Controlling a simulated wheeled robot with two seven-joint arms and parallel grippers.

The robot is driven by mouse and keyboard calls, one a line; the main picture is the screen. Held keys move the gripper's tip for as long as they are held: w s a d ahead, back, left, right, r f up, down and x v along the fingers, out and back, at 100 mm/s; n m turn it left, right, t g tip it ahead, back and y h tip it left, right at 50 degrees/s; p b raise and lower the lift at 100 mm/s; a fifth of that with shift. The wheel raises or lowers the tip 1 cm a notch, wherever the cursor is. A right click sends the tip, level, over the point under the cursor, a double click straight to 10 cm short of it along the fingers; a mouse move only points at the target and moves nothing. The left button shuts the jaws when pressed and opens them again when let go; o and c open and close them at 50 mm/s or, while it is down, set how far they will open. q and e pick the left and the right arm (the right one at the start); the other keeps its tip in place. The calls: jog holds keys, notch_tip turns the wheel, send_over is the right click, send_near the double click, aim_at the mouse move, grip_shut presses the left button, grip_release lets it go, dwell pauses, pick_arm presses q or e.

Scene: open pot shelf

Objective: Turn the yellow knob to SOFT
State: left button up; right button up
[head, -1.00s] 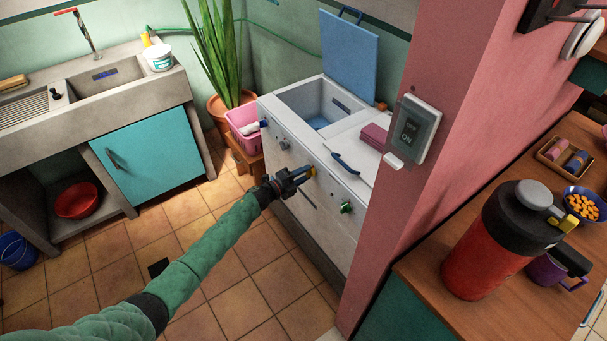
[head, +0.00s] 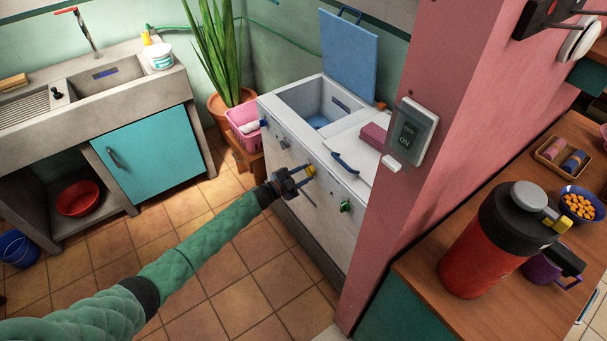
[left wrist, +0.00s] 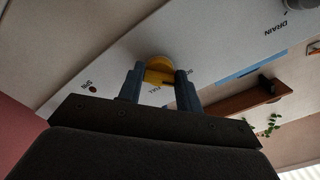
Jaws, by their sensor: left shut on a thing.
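The yellow knob (head: 310,170) is on the front panel of the white washing machine (head: 320,210). My left gripper (head: 302,174) is shut on it, with one finger on each side. In the left wrist view the yellow knob (left wrist: 158,70) sits between the two blue-grey fingertips of my left gripper (left wrist: 160,82). Small printed words surround the knob, but they are too small and partly covered to read, so I cannot tell its setting. My right gripper is not in view.
A pink pillar (head: 440,140) stands close on the right, with a wooden counter (head: 420,270) and red flask (head: 485,250) beyond. The tiled floor in front is clear.

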pick_arm(q)
jog(key=shift+f, duration=0.1)
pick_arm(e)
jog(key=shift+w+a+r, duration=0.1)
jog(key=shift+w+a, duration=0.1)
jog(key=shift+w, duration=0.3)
pick_arm(q)
jog(key=o, duration=1)
jog(key=shift+s+a+f, duration=0.1)
jog(key=shift+s+a, duration=0.2)
jog(key=shift+a, duration=0.15)
jog(key=b+v, duration=0.2)
jog(key=v, duration=0.4)
jog(key=shift+s+a, duration=0.25)
jog(key=shift+a, duration=0.05)
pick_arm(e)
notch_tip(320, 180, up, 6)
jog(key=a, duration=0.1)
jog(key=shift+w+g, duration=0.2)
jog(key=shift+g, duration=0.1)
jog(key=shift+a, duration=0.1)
